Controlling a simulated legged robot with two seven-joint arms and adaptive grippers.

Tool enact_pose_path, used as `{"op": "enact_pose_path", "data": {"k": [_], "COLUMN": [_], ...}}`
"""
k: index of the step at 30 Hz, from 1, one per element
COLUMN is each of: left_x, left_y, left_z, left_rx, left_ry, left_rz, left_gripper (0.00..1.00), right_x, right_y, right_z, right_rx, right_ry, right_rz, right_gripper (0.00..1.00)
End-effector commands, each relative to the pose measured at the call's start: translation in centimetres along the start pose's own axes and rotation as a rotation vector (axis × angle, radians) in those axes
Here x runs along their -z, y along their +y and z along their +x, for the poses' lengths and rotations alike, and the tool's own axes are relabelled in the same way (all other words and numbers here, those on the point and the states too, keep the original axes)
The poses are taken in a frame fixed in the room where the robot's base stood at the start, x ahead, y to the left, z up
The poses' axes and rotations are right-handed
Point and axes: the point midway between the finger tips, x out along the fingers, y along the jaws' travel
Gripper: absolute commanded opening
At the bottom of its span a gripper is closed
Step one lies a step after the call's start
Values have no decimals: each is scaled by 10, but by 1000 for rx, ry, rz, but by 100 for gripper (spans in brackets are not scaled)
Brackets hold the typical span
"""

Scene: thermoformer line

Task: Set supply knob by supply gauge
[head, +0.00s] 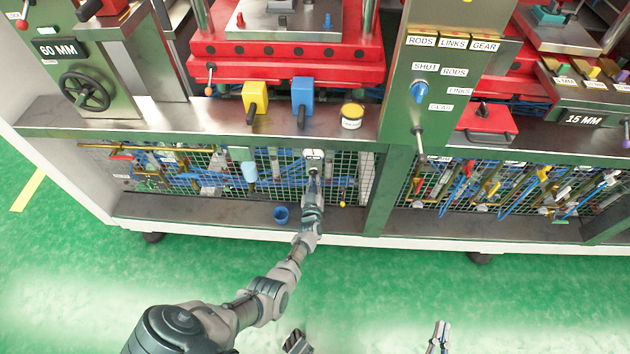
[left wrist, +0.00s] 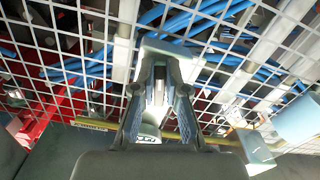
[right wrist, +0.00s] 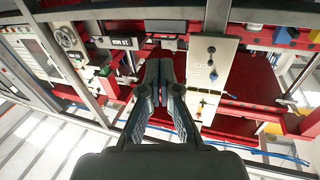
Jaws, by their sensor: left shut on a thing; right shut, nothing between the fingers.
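My left gripper (head: 313,174) reaches to the mesh panel under the bench in the head view. It is just below a small white-faced fitting (head: 313,154), which may be the supply gauge; its face is too small to read. In the left wrist view the left gripper (left wrist: 160,88) is shut on a small grey metal piece (left wrist: 159,74), which looks like the supply knob, mostly hidden by the fingers. My right gripper (head: 439,333) is low in the head view, away from the bench. In the right wrist view the right gripper (right wrist: 165,78) is shut and empty.
A wire mesh (head: 225,180) with blue hoses and pipes lies behind the left gripper. A pale blue cup-like part (head: 249,171) is left of it. The green floor (head: 390,285) in front is clear.

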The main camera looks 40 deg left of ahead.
Motion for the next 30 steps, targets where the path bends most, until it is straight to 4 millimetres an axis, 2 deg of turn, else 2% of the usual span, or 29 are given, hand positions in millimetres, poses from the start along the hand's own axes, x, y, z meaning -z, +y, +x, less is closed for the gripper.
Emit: {"op": "enact_pose_path", "data": {"k": [1,15,21,30], "left_x": [-9,-8,-8,-8], "left_y": [1,-8,-10,-12], "left_z": [-4,-5,-5,-5], "left_rx": [-5,-7,-9,-9], "left_ry": [-21,-22,-22,-23], "left_rz": [45,445,553,626], "left_gripper": [0,0,0,0], "right_x": [-2,-13,-16,-18], "right_y": [0,2,2,3], "right_z": [0,-3,-3,-4], "right_rx": [-1,-5,-6,-7], "right_ry": [-11,-96,-116,-129], "right_rz": [0,-3,-4,-5], "right_gripper": [0,0,0,0]}}
